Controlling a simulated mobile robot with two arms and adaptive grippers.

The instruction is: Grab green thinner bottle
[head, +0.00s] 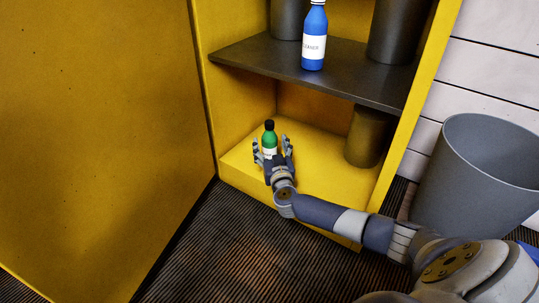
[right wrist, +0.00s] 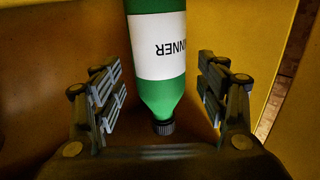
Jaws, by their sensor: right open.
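The green thinner bottle (head: 269,137) has a black cap and a white label. It stands on the bottom of the yellow cabinet in the head view. In the right wrist view the bottle (right wrist: 158,88) shows upside down, with part of the word "THINNER" on its label. My right gripper (head: 272,150) is open, with its fingers on either side of the bottle. In the right wrist view the right gripper (right wrist: 160,92) shows a gap between each finger and the bottle. The bottle's lower part is hidden behind the gripper in the head view. My left gripper is not in view.
The yellow cabinet (head: 202,95) has its large door (head: 95,130) open at the left. A dark shelf (head: 255,62) above holds a blue cleaner bottle (head: 314,40) and dark cans (head: 396,30). A dark can (head: 364,138) stands right of the gripper. A grey bin (head: 475,180) stands outside.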

